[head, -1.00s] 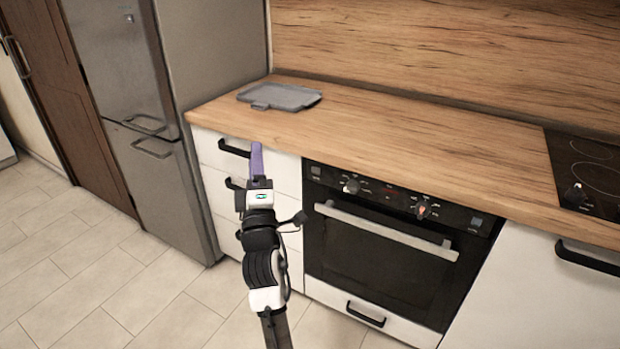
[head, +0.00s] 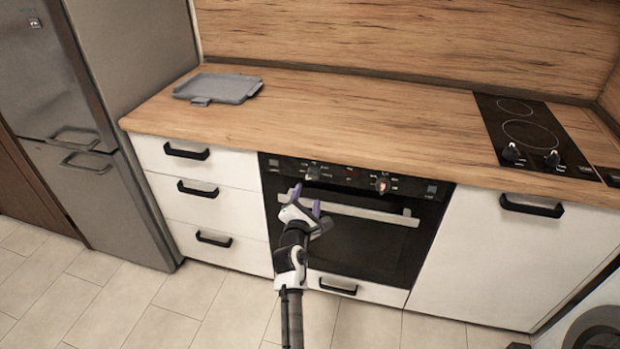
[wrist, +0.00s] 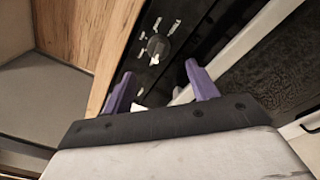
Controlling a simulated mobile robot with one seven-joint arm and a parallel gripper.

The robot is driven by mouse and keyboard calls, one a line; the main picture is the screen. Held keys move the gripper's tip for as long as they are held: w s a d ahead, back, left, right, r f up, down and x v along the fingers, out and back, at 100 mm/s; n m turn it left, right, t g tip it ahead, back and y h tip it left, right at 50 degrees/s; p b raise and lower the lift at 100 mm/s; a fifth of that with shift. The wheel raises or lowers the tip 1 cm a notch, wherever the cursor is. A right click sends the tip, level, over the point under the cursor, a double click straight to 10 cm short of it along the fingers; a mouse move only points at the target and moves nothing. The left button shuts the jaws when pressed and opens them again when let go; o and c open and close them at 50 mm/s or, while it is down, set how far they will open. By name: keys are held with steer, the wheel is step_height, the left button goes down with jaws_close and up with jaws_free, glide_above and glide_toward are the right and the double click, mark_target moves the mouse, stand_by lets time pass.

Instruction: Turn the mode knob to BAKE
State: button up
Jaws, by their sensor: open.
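The oven's black control panel (head: 345,177) carries two knobs. The left knob (head: 312,173) is dark and sits above my gripper. The right knob (head: 382,185) shows an orange-red spot beside it. My gripper (head: 306,199) is open and empty in front of the oven, just below the left knob. In the wrist view a dark round knob (wrist: 158,46) with white marks around it lies beyond and between the purple fingers (wrist: 160,88), apart from them. The lettering is too small to read, so I cannot tell which knob is the mode knob or where it points.
The oven handle (head: 370,213) is a pale bar below the panel, close to my gripper. A grey tray (head: 218,87) lies on the wooden counter (head: 330,110). A hob (head: 530,135) is at the right, drawers (head: 205,195) at the left.

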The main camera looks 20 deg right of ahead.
mark_target(312, 179)
steer(key=x, duration=0.8)
steer(key=shift+w, duration=0.4)
steer(key=c, duration=1)
